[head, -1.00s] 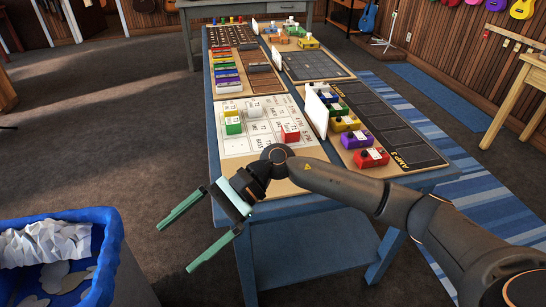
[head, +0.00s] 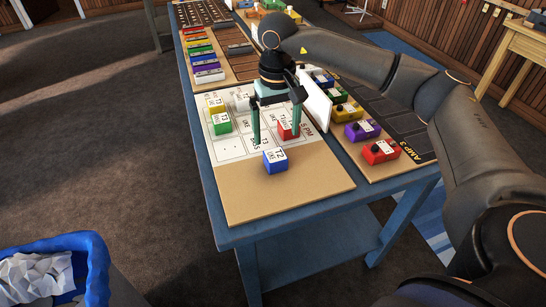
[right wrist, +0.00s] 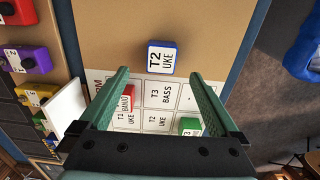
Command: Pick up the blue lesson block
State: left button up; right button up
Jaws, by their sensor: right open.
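The blue lesson block (head: 274,161), its white top marked "T2 UKE", stands on the bare tan strip at the near edge of the white schedule grid (head: 232,148). My right gripper (head: 276,138) points down over the grid, open and empty, just behind the block. In the right wrist view the blue block (right wrist: 161,58) lies beyond the gap between the fingertips (right wrist: 158,74), not between the fingers. A red block (head: 288,130) sits on the grid by one finger. Green (head: 221,123), yellow (head: 215,104) and white blocks are on it too. My left gripper is out of view.
A white upright divider (head: 316,104) stands right of the grid. Beyond it is a row of coloured pedals, with a red one (head: 380,151) nearest. A blue bin (head: 92,262) with paper is at lower left. The board's near tan strip (head: 310,182) is otherwise clear.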

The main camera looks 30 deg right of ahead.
aim_at(275, 155)
notch_tip(275, 155, down, 9)
jog(key=shift+w+a+r, duration=0.1)
jog(key=shift+r, duration=0.05)
jog(key=c, duration=1.5)
